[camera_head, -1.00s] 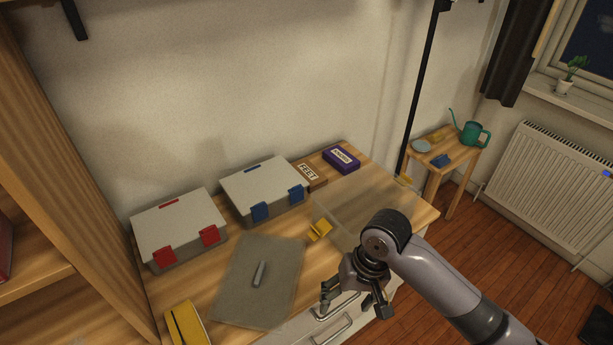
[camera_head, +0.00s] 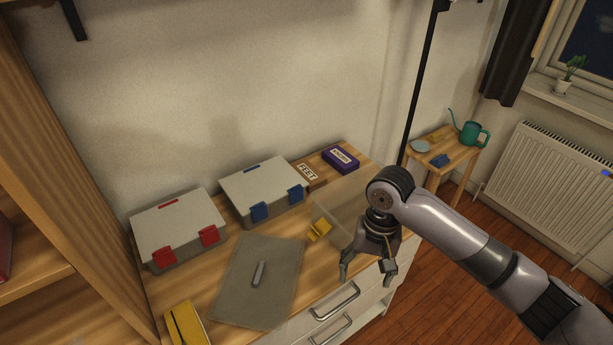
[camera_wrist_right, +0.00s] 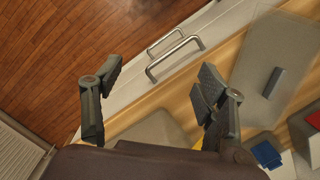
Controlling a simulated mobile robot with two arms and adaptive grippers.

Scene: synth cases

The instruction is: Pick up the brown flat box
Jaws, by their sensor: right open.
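The brown flat box (camera_head: 314,183) lies at the back of the wooden worktop, with a pale label on its top. It sits between the grey case with blue latches (camera_head: 262,188) and a purple box (camera_head: 341,159). My right gripper (camera_head: 368,274) is open and empty, pointing down at the worktop's front edge, well in front of the brown box. Its open fingers also show in the right wrist view (camera_wrist_right: 155,85), where I do not see the brown box. My left gripper is not in view.
A see-through case with a yellow latch (camera_head: 319,230) stands between my right gripper and the brown box. A grey case with red latches (camera_head: 178,228), a grey sheet bearing a grey bar (camera_head: 259,273) and a yellow box (camera_head: 187,325) are to the left. Drawer handles (camera_head: 335,301) stick out below.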

